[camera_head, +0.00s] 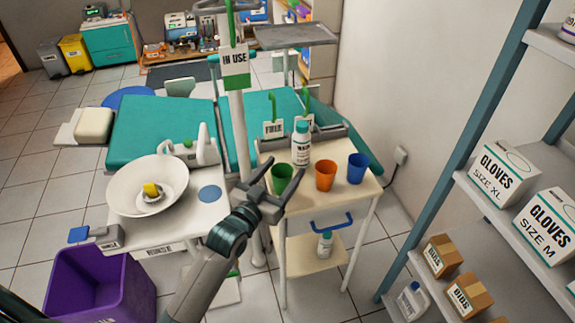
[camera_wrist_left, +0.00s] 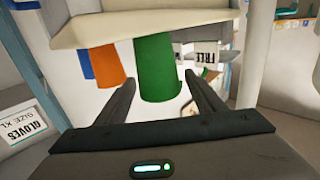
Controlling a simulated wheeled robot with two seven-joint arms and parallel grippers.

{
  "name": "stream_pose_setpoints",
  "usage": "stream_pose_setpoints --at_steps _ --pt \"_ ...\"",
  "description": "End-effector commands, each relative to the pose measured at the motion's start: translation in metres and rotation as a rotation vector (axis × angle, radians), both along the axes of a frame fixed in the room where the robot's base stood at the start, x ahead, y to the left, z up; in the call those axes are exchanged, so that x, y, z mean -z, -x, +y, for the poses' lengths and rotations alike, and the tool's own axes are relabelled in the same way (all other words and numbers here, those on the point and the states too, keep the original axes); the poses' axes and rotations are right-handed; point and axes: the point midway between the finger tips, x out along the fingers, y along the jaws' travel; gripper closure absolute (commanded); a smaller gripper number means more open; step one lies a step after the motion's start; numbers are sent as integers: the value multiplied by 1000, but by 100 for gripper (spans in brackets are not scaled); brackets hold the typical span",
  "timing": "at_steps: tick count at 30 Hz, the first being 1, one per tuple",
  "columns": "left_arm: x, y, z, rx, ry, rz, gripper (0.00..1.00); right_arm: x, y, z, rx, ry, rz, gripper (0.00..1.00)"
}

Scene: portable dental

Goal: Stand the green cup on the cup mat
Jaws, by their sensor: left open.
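The green cup (camera_head: 281,177) stands upright on the small cream side table, left of the orange cup. My left gripper (camera_head: 284,168) is open at the near side of the green cup, with its fingers pointing towards it. In the left wrist view, which looks upside down, the green cup (camera_wrist_left: 154,68) shows between and beyond the two open fingers (camera_wrist_left: 157,84); I cannot tell whether they touch it. The cup mat (camera_head: 209,194) is a flat blue disc on the white counter, right of the white basin, and is bare. My right gripper is out of view.
The orange cup (camera_head: 325,175) and blue cup (camera_head: 357,168) stand right of the green one, with a white bottle (camera_head: 301,146) behind. A pole with an "IN USE" sign (camera_head: 235,62) rises between the counter and side table. The white basin (camera_head: 147,186) lies left of the mat.

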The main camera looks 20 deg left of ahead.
Motion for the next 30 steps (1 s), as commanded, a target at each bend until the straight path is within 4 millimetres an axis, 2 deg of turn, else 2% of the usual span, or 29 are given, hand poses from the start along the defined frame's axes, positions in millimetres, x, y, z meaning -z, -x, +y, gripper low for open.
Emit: stream_pose_setpoints --at_steps 6,13,19,30 --pt "2 40 8 1 0 2 37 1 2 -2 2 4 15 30" --pt "1 70 14 0 0 0 37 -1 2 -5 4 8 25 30" --pt "0 81 16 0 -1 -1 37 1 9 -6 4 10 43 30" --pt "0 81 16 0 0 -1 37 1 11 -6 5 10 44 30"
